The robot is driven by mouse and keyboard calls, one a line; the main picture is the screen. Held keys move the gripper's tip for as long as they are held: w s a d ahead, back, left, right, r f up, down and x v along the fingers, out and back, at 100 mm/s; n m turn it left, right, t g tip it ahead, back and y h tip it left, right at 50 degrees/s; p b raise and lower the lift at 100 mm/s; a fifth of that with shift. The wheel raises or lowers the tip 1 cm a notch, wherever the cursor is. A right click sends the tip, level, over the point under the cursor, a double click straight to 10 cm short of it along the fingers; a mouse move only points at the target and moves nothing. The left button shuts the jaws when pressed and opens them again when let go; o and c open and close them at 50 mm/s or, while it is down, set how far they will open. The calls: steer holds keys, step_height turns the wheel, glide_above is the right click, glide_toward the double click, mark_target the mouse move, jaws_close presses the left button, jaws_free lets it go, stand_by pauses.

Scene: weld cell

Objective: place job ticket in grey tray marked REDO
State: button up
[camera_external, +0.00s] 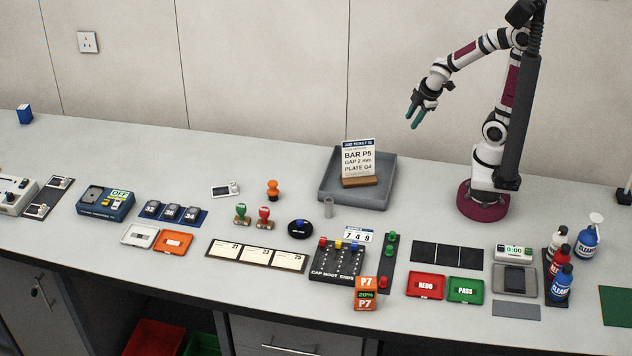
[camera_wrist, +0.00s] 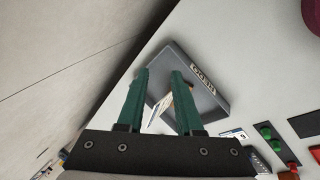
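The job ticket (camera_external: 358,157), a white card with a dark blue top band reading BAR P5, GAP 2 mm, PLATE G4, stands upright in a wooden holder (camera_external: 360,181). Both are inside the grey tray (camera_external: 327,194) by the back wall. In the wrist view the ticket (camera_wrist: 159,108) shows edge-on between my fingers, and the tray (camera_wrist: 220,101) bears a pale label (camera_wrist: 203,79) too small to read surely. My gripper (camera_external: 412,118) has two green fingers held apart with nothing between them, high above and right of the tray. It also shows in the wrist view (camera_wrist: 160,73).
A red plate marked REDO (camera_external: 426,286) and a green one marked PASS (camera_external: 466,290) lie at the front right. Stamps (camera_external: 264,217) and the cap rack (camera_external: 338,262) are in front.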

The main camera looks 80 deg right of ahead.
steer(key=s+a+r+m+g+y, duration=0.2)
steer(key=s+a+m, duration=0.4)
steer(key=a, duration=0.1)
steer(key=s+a+r+m+g+y, duration=0.1)
steer(key=s+a+m+y, duration=0.1)
steer(key=s+a+m, duration=0.4)
steer(key=shift+s+a+r+m+g+y, duration=0.2)
steer(key=shift+a+r+m+g+y, duration=0.2)
steer(key=shift+a, duration=0.65)
